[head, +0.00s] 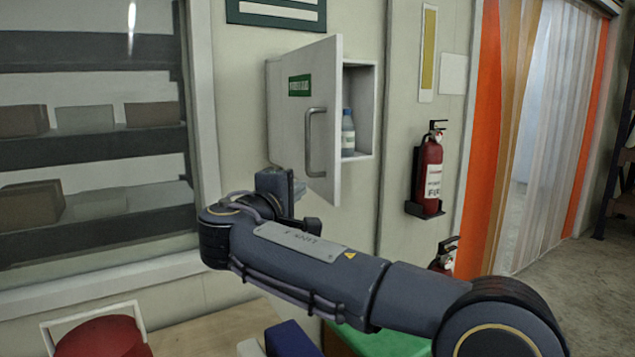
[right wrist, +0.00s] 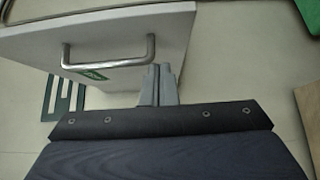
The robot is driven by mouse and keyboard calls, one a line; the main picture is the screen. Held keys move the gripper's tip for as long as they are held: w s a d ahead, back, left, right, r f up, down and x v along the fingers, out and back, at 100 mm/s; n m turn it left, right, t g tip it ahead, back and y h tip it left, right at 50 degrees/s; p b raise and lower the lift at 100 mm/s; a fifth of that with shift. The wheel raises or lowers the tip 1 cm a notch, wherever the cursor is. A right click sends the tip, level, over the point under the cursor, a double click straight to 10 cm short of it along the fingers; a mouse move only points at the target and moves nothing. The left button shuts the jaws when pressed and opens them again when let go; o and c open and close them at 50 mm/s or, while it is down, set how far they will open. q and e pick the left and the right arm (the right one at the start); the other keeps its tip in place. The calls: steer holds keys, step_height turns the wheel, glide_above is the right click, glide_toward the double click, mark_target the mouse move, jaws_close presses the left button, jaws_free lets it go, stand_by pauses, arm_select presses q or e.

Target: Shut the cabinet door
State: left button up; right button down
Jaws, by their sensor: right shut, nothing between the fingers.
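The white cabinet (head: 360,95) is fixed on the wall, with a bottle (head: 348,133) inside on its floor. Its door (head: 318,110) stands open, swung out from the left side, with a green label and a grey bar handle (head: 310,142). My right gripper (head: 294,188) is at the lower part of the door, left of the handle in the head view. In the right wrist view the shut, empty fingers (right wrist: 158,84) are close to the door (right wrist: 130,30), just beside its handle (right wrist: 107,60). I cannot tell whether they touch it. My left gripper is not in view.
A window with shelves of boxes (head: 90,120) is on the left. A fire extinguisher (head: 430,170) hangs on the wall right of the cabinet, near a strip curtain (head: 535,120). A red round object (head: 103,338) and a green surface (head: 375,342) lie below my right arm.

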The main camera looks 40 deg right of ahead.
mark_target(328, 181)
steer(key=d, duration=0.4)
steer(key=shift+d+r+p, duration=0.1)
steer(key=shift+p, duration=0.25)
steer(key=shift+s+d, duration=0.2)
steer(key=shift+d, duration=0.3)
